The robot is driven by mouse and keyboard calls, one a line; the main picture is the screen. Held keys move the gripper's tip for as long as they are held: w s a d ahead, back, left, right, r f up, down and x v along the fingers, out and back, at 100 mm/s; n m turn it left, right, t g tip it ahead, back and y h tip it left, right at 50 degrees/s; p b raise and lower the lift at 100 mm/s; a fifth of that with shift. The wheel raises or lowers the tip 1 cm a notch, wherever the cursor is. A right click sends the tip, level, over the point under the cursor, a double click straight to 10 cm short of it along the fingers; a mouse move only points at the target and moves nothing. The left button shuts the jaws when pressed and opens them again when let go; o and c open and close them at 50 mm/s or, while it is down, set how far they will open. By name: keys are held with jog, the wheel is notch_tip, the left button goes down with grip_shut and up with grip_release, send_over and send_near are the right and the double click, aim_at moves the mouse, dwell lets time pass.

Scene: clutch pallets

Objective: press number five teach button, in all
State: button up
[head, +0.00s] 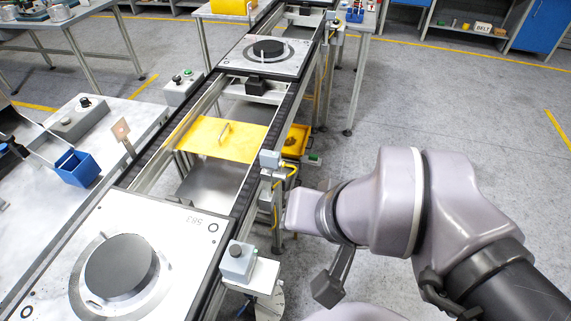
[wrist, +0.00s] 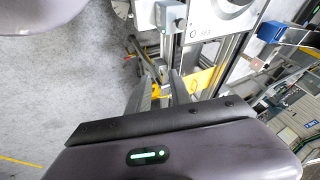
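A small grey box with a dark round button on top (head: 237,262) stands on a bracket at the right side of the conveyor, beside the near pallet (head: 190,238). A similar grey box (wrist: 173,18) shows at the top of the wrist view beside the pallet marked 583 (wrist: 228,18). I cannot read a number five on any button. My gripper (wrist: 161,94) shows in the wrist view as two grey fingers with a gap between them and nothing held. It is apart from the button box. In the head view my arm hides most of the gripper.
Another grey box (head: 270,160) with yellow cable sits on the conveyor's right rail. A yellow plate with a handle (head: 207,139) spans the conveyor. A second pallet (head: 235,62) stands farther back. Control boxes (head: 182,88) and a blue bin (head: 77,168) are at left. The right floor is free.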

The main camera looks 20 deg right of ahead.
grip_shut()
jog(key=shift+a, duration=0.1)
dwell(1.4)
